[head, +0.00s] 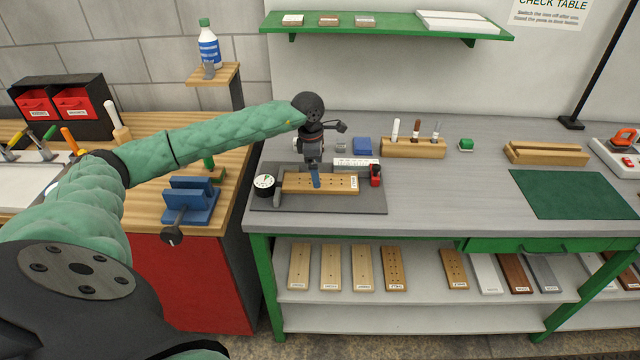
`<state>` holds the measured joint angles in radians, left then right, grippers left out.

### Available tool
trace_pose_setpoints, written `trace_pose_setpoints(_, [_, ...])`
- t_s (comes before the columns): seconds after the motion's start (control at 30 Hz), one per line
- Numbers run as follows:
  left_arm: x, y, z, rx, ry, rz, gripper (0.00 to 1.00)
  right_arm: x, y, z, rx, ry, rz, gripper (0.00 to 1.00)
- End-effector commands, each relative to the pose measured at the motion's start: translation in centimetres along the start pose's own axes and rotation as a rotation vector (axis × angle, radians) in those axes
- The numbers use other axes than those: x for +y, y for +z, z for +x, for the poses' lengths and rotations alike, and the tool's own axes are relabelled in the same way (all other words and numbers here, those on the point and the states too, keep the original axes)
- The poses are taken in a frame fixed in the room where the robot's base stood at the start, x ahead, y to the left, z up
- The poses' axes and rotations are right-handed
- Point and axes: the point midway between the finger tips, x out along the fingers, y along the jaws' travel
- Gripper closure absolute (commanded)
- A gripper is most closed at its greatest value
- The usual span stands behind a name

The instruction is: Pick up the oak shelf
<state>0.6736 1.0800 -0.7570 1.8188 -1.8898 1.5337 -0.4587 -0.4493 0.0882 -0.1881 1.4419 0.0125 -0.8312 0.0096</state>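A light brown wooden board (335,184) with rows of holes and a white end label lies flat on a dark grey mat (375,203) on the workbench. Its label is too small to read, so I cannot tell if it is the oak shelf. My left gripper (316,184) points down at the left half of this board. A blue finger overlaps the board; whether the fingers are closed on it is hidden. Similar labelled boards stand on the shelf below, among them a holed one (394,268) and another (454,269). My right gripper is out of view.
A round gauge (264,184) and a red tool (376,174) flank the board. Behind are a blue block (362,146) and a wooden tool holder (413,149). A green mat (575,194) lies clear at right. A blue vise (190,200) stands left.

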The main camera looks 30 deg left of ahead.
Motion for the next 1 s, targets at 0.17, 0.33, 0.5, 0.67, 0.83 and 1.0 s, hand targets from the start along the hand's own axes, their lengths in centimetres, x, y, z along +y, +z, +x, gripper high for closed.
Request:
trace_pose_setpoints(0.17, [-0.3, 0.2, 2.7, 0.001, -0.003, 0.0, 0.02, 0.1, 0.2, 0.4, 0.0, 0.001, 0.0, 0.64])
trace_pose_setpoints(0.33, [-0.3, 0.2, 4.0, 0.0, -0.002, 0.0, 0.02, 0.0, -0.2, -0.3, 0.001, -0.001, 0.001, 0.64])
trace_pose_setpoints(0.5, [-0.3, 0.2, 4.0, 0.0, -0.001, 0.001, 0.02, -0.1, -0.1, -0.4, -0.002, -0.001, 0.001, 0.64])
trace_pose_setpoints(0.67, [-0.3, 0.2, 4.0, 0.0, -0.001, 0.0, 0.29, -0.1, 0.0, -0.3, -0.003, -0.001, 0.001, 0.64])
trace_pose_setpoints(0.83, [-0.3, 0.2, 4.0, -0.001, -0.001, 0.001, 0.56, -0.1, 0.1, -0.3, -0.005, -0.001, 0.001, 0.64])
trace_pose_setpoints(1.0, [-0.3, 0.2, 3.9, -0.001, -0.001, 0.0, 0.6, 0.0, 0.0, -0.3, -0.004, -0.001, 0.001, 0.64])
